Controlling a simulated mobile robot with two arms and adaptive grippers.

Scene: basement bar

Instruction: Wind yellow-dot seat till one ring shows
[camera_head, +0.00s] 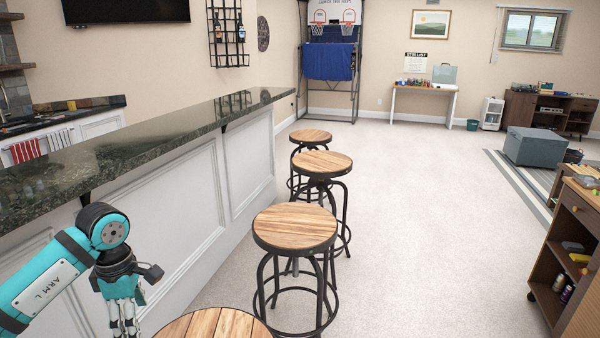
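Several round wooden-topped stools with dark metal frames stand in a row along the bar. The nearest stool seat (212,325) is cut off by the bottom edge. Beyond it are a second seat (295,226), a third (322,164) and a fourth (310,136), the farthest. I cannot make out a yellow dot or rings on any of them. My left gripper (126,333) points down beside the bar front, left of the nearest stool and apart from it. Its fingertips are at or past the bottom edge. My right gripper is out of view.
The bar counter (130,140) runs along the left, close to my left arm. Open pale carpet (430,230) lies right of the stools. A wooden shelf cart (560,235) stands at the right edge. A grey chest (540,147) sits farther back.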

